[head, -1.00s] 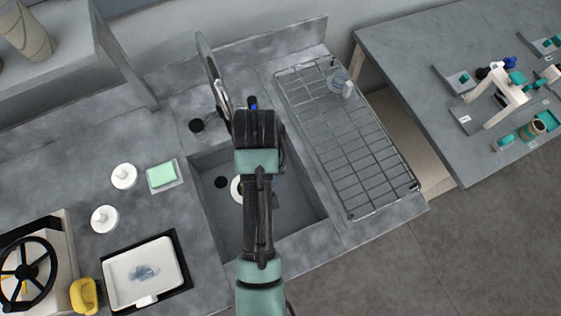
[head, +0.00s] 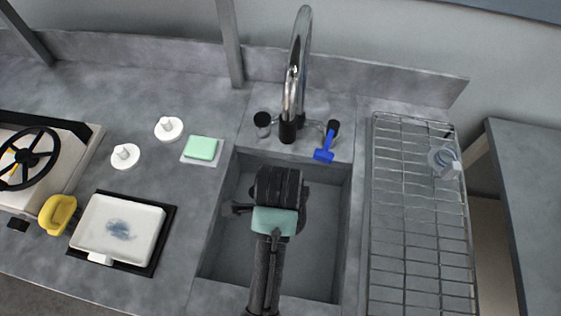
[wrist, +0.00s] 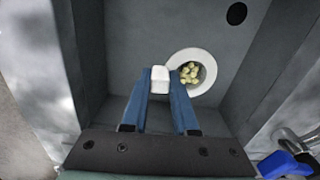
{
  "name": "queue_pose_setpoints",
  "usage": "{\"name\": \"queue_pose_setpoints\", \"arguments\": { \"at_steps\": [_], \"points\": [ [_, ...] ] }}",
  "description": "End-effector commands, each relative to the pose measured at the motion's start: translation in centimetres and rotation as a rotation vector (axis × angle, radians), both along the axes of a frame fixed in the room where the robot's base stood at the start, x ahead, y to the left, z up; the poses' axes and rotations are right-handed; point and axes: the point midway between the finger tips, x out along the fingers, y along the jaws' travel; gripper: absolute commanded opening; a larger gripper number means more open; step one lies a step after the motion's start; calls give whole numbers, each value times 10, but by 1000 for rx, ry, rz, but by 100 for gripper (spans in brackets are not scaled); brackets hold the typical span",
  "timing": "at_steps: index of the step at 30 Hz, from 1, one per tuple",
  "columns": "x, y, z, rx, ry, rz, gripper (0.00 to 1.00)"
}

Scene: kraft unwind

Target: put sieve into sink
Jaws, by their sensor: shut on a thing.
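In the wrist view, what looks like the sieve (wrist: 208,62) is a white ring with pale yellow bits inside. A small white block (wrist: 159,82), which looks like its handle, sits between the blue fingertips of my gripper (wrist: 168,74). The gripper is shut on it. The ring lies just beyond the right finger, which covers part of its edge. In the head view my dark wrist is over the grey sink (head: 215,245) and hides the fingers and sieve. The sink walls also surround the gripper in the wrist view.
A wire rack (head: 420,230) holding a clear item (head: 445,163) is to the right. A green sponge (head: 202,148), white knobbed discs and a white tray (head: 118,230) are to the left.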

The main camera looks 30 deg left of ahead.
Motion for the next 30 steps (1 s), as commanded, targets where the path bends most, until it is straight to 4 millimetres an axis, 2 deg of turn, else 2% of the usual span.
{"name": "queue_pose_setpoints", "arguments": {
  "at_steps": [5, 12, 17, 23, 30],
  "points": [
    [-4, 5, -9, 0, 4, -74, 0],
    [-5, 5, -52, -1, 5, -79, 0],
    [-4, 6, -66, 0, 3, -79, 0],
    [-4, 6, -94, 0, 3, -78, 0],
    [-4, 5, -100, 1, 0, -79, 0]
  ]
}}
